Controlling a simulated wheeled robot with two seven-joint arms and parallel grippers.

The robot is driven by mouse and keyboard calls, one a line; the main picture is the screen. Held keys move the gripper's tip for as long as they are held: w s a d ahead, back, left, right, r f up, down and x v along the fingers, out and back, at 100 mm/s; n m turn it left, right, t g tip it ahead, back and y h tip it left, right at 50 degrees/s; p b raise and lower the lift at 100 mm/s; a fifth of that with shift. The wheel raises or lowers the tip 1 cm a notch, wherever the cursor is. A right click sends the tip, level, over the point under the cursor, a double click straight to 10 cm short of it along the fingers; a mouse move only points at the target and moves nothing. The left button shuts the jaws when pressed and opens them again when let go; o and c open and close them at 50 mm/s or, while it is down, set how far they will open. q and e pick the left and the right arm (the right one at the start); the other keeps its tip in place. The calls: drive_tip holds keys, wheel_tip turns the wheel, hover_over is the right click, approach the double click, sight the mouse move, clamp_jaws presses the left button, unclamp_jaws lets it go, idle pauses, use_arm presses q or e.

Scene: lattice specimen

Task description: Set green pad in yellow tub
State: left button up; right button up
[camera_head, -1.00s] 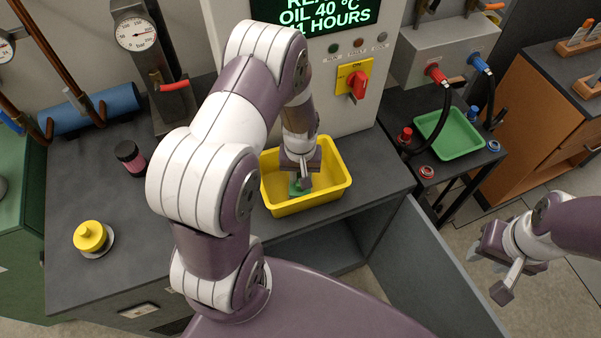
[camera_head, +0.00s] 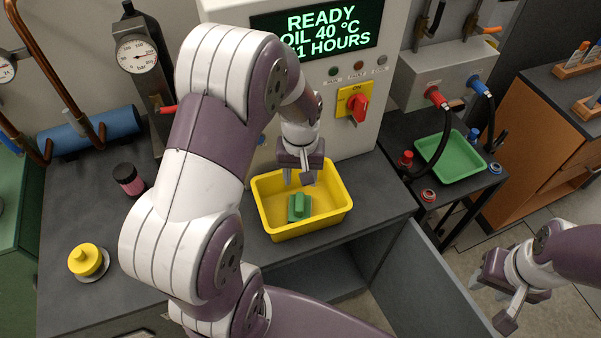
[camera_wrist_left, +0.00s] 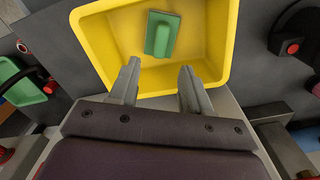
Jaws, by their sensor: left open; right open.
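The green pad (camera_head: 300,207) lies on the floor of the yellow tub (camera_head: 337,207), which stands on the dark bench top. My left gripper (camera_head: 300,180) is open and empty above the tub, apart from the pad. In the left wrist view the green pad (camera_wrist_left: 162,34) rests flat inside the yellow tub (camera_wrist_left: 215,68), beyond the two spread fingers of my left gripper (camera_wrist_left: 157,85). My right gripper (camera_head: 490,300) is open and empty at the lower right, away from the bench.
A machine panel with a red switch (camera_head: 357,107) rises behind the tub. A green tray (camera_head: 452,157) sits on the side table at right. A yellow knobbed object (camera_head: 86,259) and a dark pink-banded jar (camera_head: 129,180) stand on the left of the bench.

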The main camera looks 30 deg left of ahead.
use_arm(q)
drive_tip(key=s+d+r+m+t, duration=0.1)
drive_tip(key=s+d+r+m, duration=0.4)
drive_tip(key=s, duration=0.3)
drive_tip(key=shift+s, duration=0.3)
drive_tip(key=shift+d+r, duration=0.1)
